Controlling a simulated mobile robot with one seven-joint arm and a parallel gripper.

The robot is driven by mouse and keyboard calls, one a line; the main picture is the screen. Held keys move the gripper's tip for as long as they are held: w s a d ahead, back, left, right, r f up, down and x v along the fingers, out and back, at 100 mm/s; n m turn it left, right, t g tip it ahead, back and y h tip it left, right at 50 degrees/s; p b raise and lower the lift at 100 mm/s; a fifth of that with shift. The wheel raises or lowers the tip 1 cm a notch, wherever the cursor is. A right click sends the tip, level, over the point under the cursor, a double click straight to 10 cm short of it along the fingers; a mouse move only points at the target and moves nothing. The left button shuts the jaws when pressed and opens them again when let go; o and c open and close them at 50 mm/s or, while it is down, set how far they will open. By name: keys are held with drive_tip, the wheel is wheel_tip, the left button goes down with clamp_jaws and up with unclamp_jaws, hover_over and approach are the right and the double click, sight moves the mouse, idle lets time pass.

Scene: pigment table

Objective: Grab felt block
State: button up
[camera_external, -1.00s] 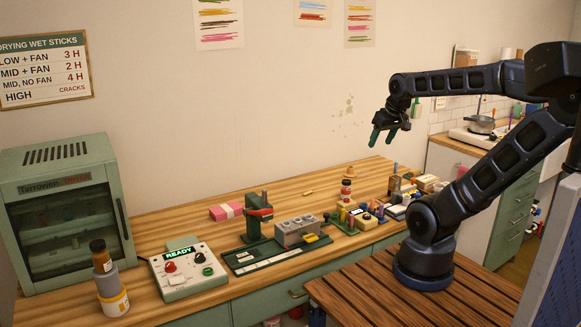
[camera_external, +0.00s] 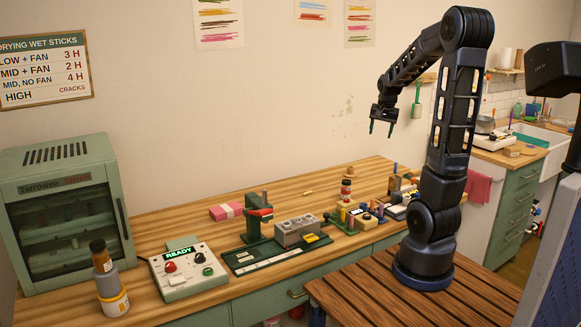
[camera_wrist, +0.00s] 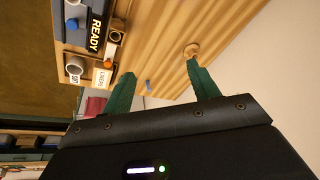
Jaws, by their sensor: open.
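A pink block with a pale band (camera_external: 227,211) lies on the wooden table at the back, left of the green press-like stand. It may be the felt block; its material is too small to tell. My gripper (camera_external: 381,128) is in the air high above the right part of the table, fingers pointing down, well to the right of the pink block. In the wrist view my gripper (camera_wrist: 160,70) has its two green fingers apart with nothing between them. I cannot make out the pink block for sure in the wrist view.
A green drying oven (camera_external: 62,215) stands at the left, with stacked jars (camera_external: 108,282) and a control box (camera_external: 187,271) before it. A press-like stand (camera_external: 256,222) and grey mould block (camera_external: 296,231) are mid-table. Small items crowd the right. The back strip is mostly clear.

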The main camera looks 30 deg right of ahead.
drive_tip(key=w+d+f+m+g+h, duration=0.1)
drive_tip(key=w+d+f+m, duration=0.1)
drive_tip(key=d+f, duration=0.3)
drive_tip(key=w+d+f+m, duration=0.2)
drive_tip(key=w+d, duration=0.1)
drive_tip(key=d, duration=0.4)
drive_tip(key=m+g+h, duration=0.2)
drive_tip(key=m, duration=0.2)
approach(415, 170)
drive_tip(key=f, duration=0.3)
drive_tip(key=shift+s+d+f, duration=0.15)
drive_tip(key=shift+d+f, duration=0.05)
drive_tip(key=shift+f, duration=0.1)
drive_tip(key=shift+d+x, duration=0.2)
drive_tip(key=shift+x, duration=1.1)
drive_tip(key=shift+d+x, duration=0.15)
drive_tip(key=shift+x, duration=1.1)
drive_tip(key=shift+r, duration=0.15)
drive_tip(key=c, duration=1.1)
